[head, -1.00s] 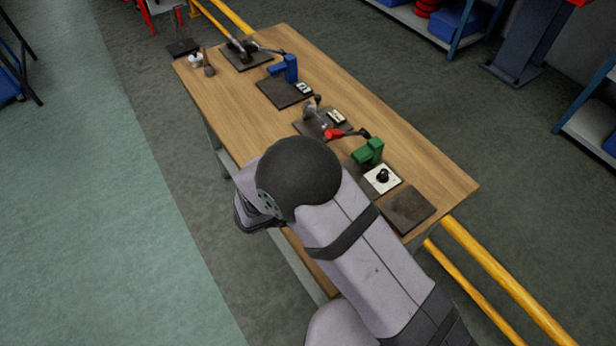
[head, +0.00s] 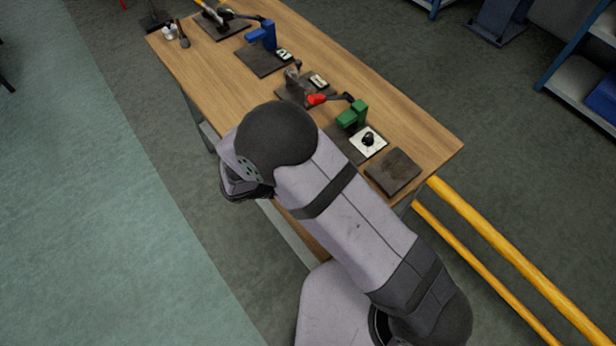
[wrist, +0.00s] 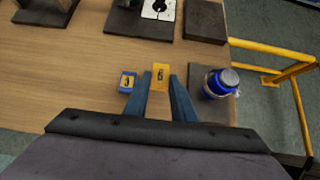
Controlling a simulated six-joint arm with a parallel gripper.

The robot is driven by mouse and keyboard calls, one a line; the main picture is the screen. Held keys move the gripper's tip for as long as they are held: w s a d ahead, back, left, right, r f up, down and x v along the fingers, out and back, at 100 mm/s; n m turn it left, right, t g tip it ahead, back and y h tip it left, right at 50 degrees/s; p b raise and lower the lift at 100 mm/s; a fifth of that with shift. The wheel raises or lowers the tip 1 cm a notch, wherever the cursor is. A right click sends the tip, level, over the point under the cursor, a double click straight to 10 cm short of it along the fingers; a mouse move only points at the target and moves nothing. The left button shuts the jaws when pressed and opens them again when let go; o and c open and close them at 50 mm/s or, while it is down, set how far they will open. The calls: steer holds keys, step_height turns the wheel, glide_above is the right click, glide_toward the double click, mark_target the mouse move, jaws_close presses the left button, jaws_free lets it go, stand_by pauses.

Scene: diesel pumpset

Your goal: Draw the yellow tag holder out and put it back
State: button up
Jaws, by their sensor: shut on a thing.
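The yellow tag holder (wrist: 160,76) shows in the wrist view as a small yellow block with a dark mark on its face. My gripper (wrist: 160,88) is shut on it, with one blue-grey finger on each side. A small blue block with a pale, marked face (wrist: 127,81) is just left of the holder. I cannot tell whether the holder is seated in anything or lifted clear of the table. In the head view my own arm hides the gripper and the holder.
A blue jar-like thing with a grey top (wrist: 220,82) stands close right of my gripper. Plates with a green fixture (head: 352,115), a red-handled lever (head: 318,99) and a blue fixture (head: 264,35) line the wooden table (head: 215,85). Yellow rails (head: 490,245) run beyond its edge.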

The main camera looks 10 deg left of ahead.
steer(key=shift+f+b, duration=1.75)
steer(key=shift+f, duration=0.45)
steer(key=shift+f, duration=0.2)
steer(key=o, duration=0.9)
steer(key=shift+p+v, duration=1.3)
steer(key=shift+v, duration=1.2)
steer(key=shift+r, duration=0.1)
step_height(320, 180, up, 8)
steer(key=p, duration=0.6)
